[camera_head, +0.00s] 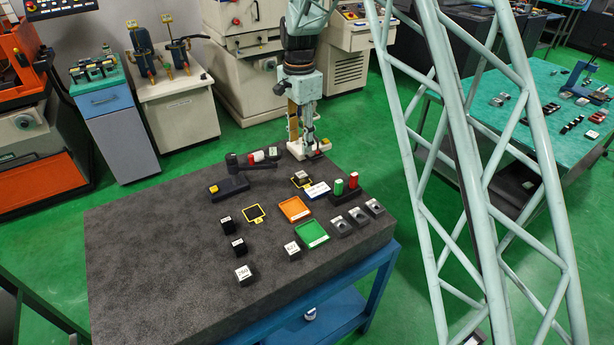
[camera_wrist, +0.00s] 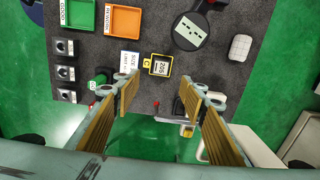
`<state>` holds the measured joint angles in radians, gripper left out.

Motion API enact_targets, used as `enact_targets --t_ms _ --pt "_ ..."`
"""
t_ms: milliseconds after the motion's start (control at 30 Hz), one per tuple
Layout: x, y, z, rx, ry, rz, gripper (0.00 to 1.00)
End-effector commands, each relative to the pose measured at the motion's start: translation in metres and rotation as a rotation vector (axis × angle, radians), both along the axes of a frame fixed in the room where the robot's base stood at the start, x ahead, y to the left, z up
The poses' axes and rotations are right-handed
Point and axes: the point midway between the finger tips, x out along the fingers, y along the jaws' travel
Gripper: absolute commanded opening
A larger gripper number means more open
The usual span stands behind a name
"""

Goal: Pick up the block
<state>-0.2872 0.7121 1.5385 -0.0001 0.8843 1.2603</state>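Several small blocks stand on the dark granite table. One block with a label reading like "205" (camera_wrist: 160,66) sits on a yellow-edged square in the wrist view; it also shows in the head view (camera_head: 302,175). Two white-topped blocks (camera_head: 244,273) (camera_head: 292,249) and two dark blocks with labels (camera_head: 227,224) (camera_head: 238,245) stand nearer the front. Which block the task means is not clear. My gripper (camera_wrist: 160,95) is open and empty, its fingers apart over the table's far edge. The labelled block appears between and beyond the fingertips in the wrist view.
An orange tray (camera_head: 295,209) and a green tray (camera_head: 312,234) lie near a white sign (camera_head: 317,190). Red and green cylinders (camera_head: 353,180) (camera_head: 339,187) stand close by. The table's front left is clear.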

Motion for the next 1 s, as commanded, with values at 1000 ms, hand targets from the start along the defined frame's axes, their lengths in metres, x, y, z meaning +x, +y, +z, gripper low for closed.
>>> enact_targets --t_ms 1000 --pt "0.005 0.006 -0.046 -0.003 0.008 -0.018 0.39"
